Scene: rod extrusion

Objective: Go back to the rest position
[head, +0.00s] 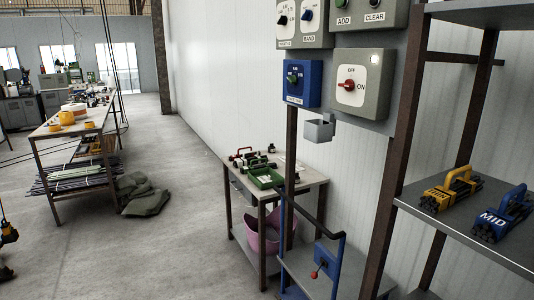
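Neither of my grippers shows in the head view, and no arm of mine can be made out. What they hold, if anything, is hidden from me. The control panel (383,107) stands at the upper middle right, with a blue switch box (302,84) with a green knob and a grey box with a red knob (349,85). A small light-grey holder (318,130) sits below them.
A small table (310,181) bears a green case (265,177), with a pink tub (262,238) beneath. A shelf (455,239) at right holds yellow (448,192) and blue (501,214) rod bundles. A long workbench (75,128) stands left; floor (180,200) between is mostly clear.

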